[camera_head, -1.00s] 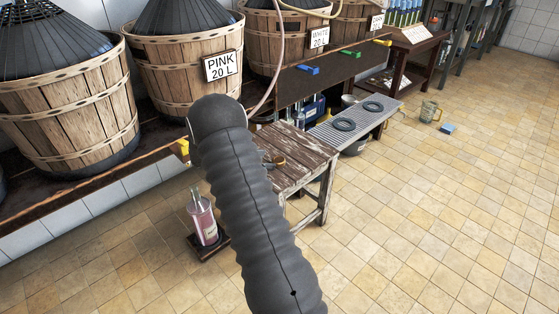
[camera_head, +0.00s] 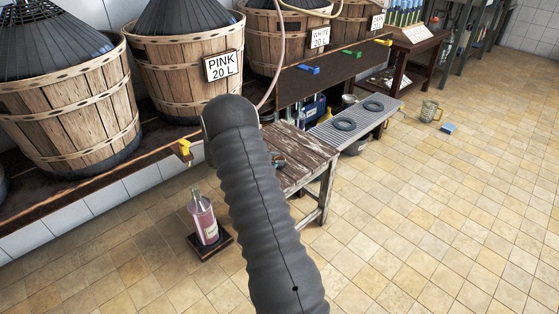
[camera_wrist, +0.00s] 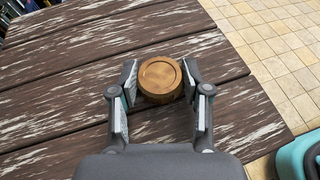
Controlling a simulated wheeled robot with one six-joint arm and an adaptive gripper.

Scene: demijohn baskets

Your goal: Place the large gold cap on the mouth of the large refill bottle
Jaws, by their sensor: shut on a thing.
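The large gold cap (camera_wrist: 160,78), round with a raised rim, sits between the two fingers of my gripper (camera_wrist: 160,82) in the wrist view. My gripper is shut on its sides, over the weathered wooden table (camera_wrist: 50,103). I cannot tell whether the cap touches the boards. In the head view my arm hides most of the gripper and the cap. The refill bottle (camera_head: 204,222), holding pink liquid, stands upright on a dark base (camera_head: 222,240) on the floor, left of my arm. The wooden table (camera_head: 310,165) is right of my arm.
Baskets stand on the shelf behind, one with a PINK 20 L sign (camera_head: 222,66). A yellow tap (camera_head: 183,147) juts out above the bottle. A metal bench with dark rings (camera_head: 343,125) is beyond the table. A teal object (camera_wrist: 300,158) shows at lower right. The right floor is mostly clear.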

